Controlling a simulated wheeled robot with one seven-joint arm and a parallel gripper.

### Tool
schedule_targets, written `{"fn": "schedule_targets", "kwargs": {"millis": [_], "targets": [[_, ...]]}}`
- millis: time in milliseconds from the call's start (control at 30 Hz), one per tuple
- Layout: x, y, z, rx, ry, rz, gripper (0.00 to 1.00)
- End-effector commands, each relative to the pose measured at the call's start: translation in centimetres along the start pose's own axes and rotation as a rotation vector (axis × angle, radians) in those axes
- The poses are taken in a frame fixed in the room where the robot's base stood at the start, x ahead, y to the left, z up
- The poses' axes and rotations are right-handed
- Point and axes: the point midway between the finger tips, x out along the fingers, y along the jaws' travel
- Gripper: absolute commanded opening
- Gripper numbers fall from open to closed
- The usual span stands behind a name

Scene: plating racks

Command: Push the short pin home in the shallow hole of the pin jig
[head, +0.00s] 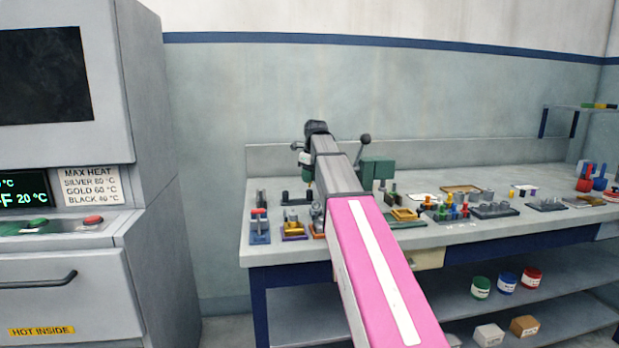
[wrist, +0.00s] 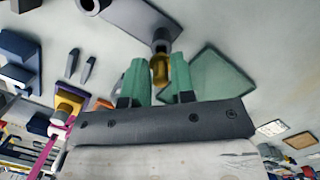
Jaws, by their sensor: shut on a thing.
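My gripper (wrist: 160,84) has green fingers and is shut on a small brass-coloured piece, which I take for the short pin (wrist: 160,68). One end of the pin meets a dark grey round boss or cylinder beside a dark grey block (wrist: 140,16) in the wrist view. I cannot tell how deep the pin sits, or whether this block is the pin jig. In the head view my gripper (head: 308,187) is low over the left part of the bench, and my arm hides much around it. The pin does not show clearly there.
The grey workbench (head: 262,250) carries small fixtures at its front left, including a blue one with a red top (head: 260,228). A green machine (head: 378,170) stands behind my arm. Several coloured pieces and grey blocks (head: 494,210) lie to the right. An oven (head: 65,180) stands left.

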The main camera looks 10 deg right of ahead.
Motion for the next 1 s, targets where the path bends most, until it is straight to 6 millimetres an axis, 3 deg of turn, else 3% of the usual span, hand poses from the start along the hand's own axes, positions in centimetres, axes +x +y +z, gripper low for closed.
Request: {"fn": "schedule_targets", "kwargs": {"millis": [1000], "targets": [[1.7, 0.0, -0.3, 0.0, 0.001, 0.001, 0.0]]}}
